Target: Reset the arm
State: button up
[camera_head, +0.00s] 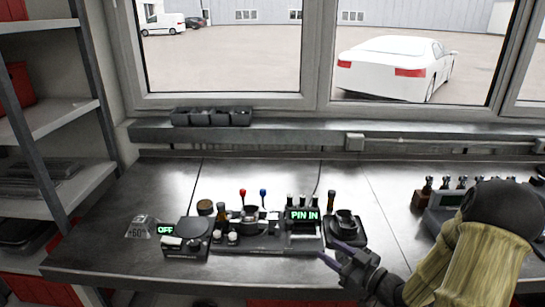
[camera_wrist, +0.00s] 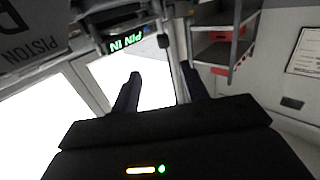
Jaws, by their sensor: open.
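My gripper (camera_head: 334,253) is at the front right of the workbench in the head view, in front of the engine fixture. In the wrist view its two dark fingers (camera_wrist: 162,86) stand apart with nothing between them. The engine fixture (camera_head: 262,243) carries a lit green "PIN IN" display (camera_head: 303,215), several small posts, and a red and a blue knob. The display also shows upside down in the wrist view (camera_wrist: 126,41). A small black round-topped part (camera_head: 345,224) sits at the fixture's right end, just beyond my gripper.
A black device with a green "OFF" display (camera_head: 166,229) stands left of the fixture, beside a small clear block marked "+60" (camera_head: 139,228). A rack with several parts (camera_head: 452,200) is at the right, partly behind my arm. Bare bench (camera_head: 110,235) lies at the left.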

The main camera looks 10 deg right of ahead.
jog(key=h, duration=0.1)
jog(key=w+g+h+p, duration=0.1)
jog(key=w+a+h, duration=0.1)
jog(key=shift+a+f+m+g+h, duration=0.1)
jog(key=shift+f+m+g+h, duration=0.2)
jog(key=shift+f+g+h, duration=0.1)
jog(key=shift+g+h+p, duration=0.4)
jog(key=shift+h+p, duration=0.05)
jog(key=shift+h, duration=0.25)
jog(key=shift+s+m+g+h, duration=0.2)
jog(key=shift+m+g+h, duration=0.2)
jog(key=shift+h, duration=0.3)
jog(key=s+a+r+m+g+h+p, duration=0.2)
jog(key=s+a+r+m+g, duration=0.1)
jog(key=s, duration=0.5)
jog(key=s+a+r+m+g+h+p, duration=0.1)
jog(key=s+a+r+m+g+p, duration=0.1)
jog(key=s+g, duration=0.3)
jog(key=s+a+r, duration=0.1)
jog(key=s, duration=0.2)
jog(key=shift+s+a+m+h, duration=0.15)
jog(key=shift+a+m+h, duration=0.05)
jog(key=shift+m+h, duration=0.2)
jog(key=shift+r, duration=0.1)
